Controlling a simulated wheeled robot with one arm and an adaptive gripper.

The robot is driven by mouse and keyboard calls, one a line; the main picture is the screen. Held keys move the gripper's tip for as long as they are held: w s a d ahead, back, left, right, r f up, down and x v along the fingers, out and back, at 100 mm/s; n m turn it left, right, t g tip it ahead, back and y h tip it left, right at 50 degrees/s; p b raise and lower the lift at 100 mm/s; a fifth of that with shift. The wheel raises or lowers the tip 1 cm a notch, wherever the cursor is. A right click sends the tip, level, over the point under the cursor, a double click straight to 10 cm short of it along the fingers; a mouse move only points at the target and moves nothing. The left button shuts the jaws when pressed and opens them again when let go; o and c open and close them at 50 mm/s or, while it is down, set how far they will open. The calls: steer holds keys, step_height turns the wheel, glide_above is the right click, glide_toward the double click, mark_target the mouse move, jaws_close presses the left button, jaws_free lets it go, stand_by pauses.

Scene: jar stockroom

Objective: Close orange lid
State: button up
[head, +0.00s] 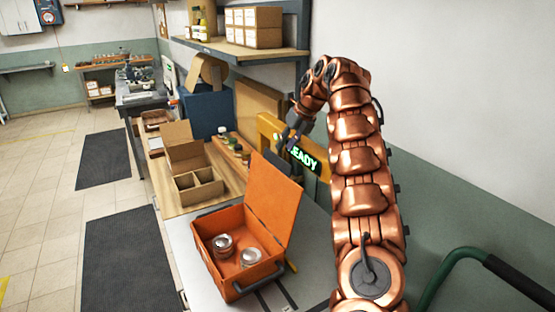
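An orange box (238,285) stands on the grey bench top in the lower middle of the head view. Its orange lid (272,199) is open, standing nearly upright along the box's right side. Two jars with pale metallic tops, one on the left (222,246) and one on the right (250,257), sit inside the box. My copper arm rises on the right and bends over to the left at its top. My gripper (286,143) hangs behind and above the lid, apart from it. It is small and dark here, so its finger opening is unclear.
A cardboard box with dividers (188,200) stands open on the wooden bench behind the orange box. A yellow frame with a lit "READY" sign (305,158) is behind my gripper. A shelf (228,48) with cartons overhangs the bench. Floor at left is clear around dark mats.

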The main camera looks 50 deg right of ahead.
mark_target(277, 164)
steer(key=shift+p+x, duration=0.8)
steer(key=shift+x, duration=2.7)
steer(key=shift+a, duration=0.1)
steer(key=shift+c, duration=0.2)
jaws_close()
